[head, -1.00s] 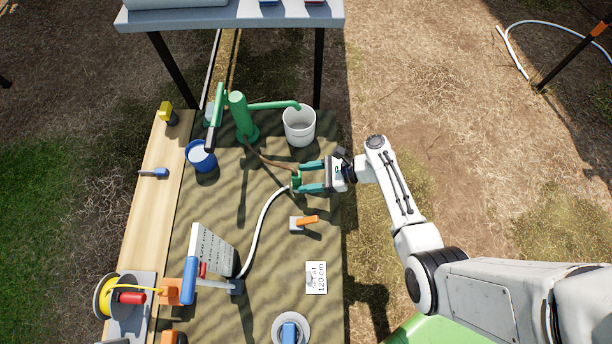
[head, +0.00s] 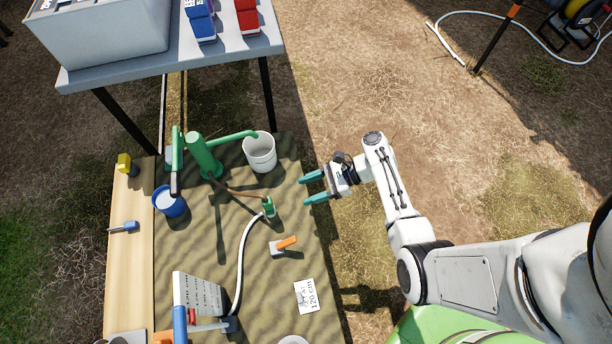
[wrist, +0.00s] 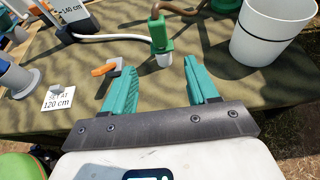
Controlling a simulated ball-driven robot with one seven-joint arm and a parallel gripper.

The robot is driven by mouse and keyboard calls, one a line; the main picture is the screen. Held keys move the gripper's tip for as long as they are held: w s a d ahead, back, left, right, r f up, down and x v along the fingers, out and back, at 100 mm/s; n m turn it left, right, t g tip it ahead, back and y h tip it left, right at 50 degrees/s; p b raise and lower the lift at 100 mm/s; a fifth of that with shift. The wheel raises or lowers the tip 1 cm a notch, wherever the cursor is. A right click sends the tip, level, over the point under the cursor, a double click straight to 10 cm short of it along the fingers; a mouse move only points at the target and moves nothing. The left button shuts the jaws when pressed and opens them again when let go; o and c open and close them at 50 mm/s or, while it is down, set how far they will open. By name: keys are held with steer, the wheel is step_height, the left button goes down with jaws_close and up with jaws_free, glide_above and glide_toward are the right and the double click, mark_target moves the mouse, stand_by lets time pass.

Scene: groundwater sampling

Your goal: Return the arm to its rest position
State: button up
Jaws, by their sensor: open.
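My gripper (head: 309,188) is open and empty. It is out past the right edge of the cloth-covered table, with its two teal fingers pointing left at the table. In the wrist view its fingers (wrist: 157,84) stand wide apart with nothing between the tips. The green fitting (head: 268,207) stands on the cloth left of the fingertips, apart from them, with a white hose and a brown hose running to it. In the wrist view the green fitting (wrist: 160,32) is beyond the fingers. My white arm reaches in from the lower right.
On the table (head: 262,290) are a white bucket (head: 260,153), a green pump (head: 203,157), a blue cup (head: 169,203), an orange-handled valve (head: 285,244) and a "120 cm" card (head: 306,297). A grey shelf (head: 240,50) stands behind.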

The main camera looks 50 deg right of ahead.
stand_by(0.3)
steer(key=s+a+r+n+g+h+p, duration=0.4)
steer(key=s+r+n+g+p, duration=0.4)
steer(key=n, duration=0.5)
steer(key=s+r+n+h+p, duration=0.1)
steer(key=s+r+n+h, duration=0.2)
steer(key=r+n, duration=0.3)
steer(key=s+d+r+n+t+h+p, duration=0.1)
steer(key=s+r+n+h, duration=0.3)
steer(key=r, duration=0.5)
steer(key=shift+s+d+r+n+p, duration=0.15)
steer(key=shift+s+d+n+p, duration=0.25)
steer(key=shift+n, duration=0.6)
steer(key=shift+w+a, duration=0.1)
